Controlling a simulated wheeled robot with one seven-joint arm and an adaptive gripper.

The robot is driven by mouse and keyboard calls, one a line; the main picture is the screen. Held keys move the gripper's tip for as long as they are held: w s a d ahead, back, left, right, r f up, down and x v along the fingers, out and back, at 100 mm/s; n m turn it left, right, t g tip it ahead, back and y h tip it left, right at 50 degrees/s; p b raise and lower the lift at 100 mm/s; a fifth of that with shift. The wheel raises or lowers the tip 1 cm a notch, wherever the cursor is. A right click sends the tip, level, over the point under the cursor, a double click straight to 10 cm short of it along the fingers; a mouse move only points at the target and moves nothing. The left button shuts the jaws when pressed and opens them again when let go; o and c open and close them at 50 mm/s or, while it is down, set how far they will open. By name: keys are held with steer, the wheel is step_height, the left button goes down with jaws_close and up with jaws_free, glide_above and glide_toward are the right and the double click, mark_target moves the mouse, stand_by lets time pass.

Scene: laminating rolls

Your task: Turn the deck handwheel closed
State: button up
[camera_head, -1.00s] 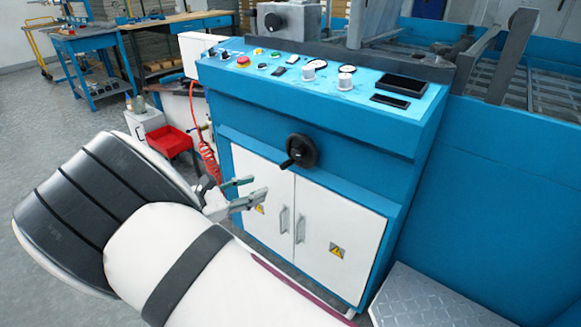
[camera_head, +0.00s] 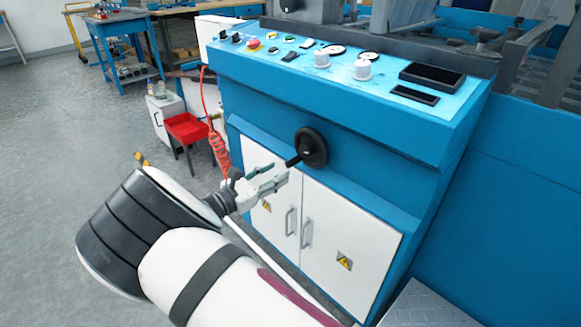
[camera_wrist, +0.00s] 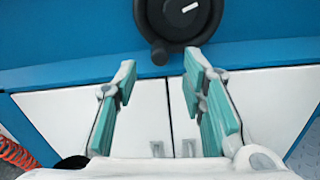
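The black deck handwheel (camera_head: 312,148) is on the blue front panel of the machine, above the white cabinet doors. Its crank knob (camera_head: 292,162) sticks out at the wheel's lower left. In the wrist view the handwheel (camera_wrist: 183,15) is at the top, partly cut off, with its knob (camera_wrist: 160,54) hanging below it. My gripper (camera_head: 281,175) is just below and left of the handwheel. In the wrist view my gripper (camera_wrist: 158,68) has its fingers spread, with nothing between them. The knob lies just beyond the fingertips, and I cannot tell whether they touch.
The white cabinet doors (camera_head: 345,238) have two handles and warning stickers. A control panel (camera_head: 340,70) with knobs and buttons tops the machine. A red coiled hose (camera_head: 219,150) and red bin (camera_head: 187,127) are at left. A grey tread plate (camera_head: 425,308) lies at lower right.

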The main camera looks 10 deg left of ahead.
mark_target(287, 166)
steer(key=shift+b+x, duration=0.65)
steer(key=shift+x, duration=2.45)
jaws_close()
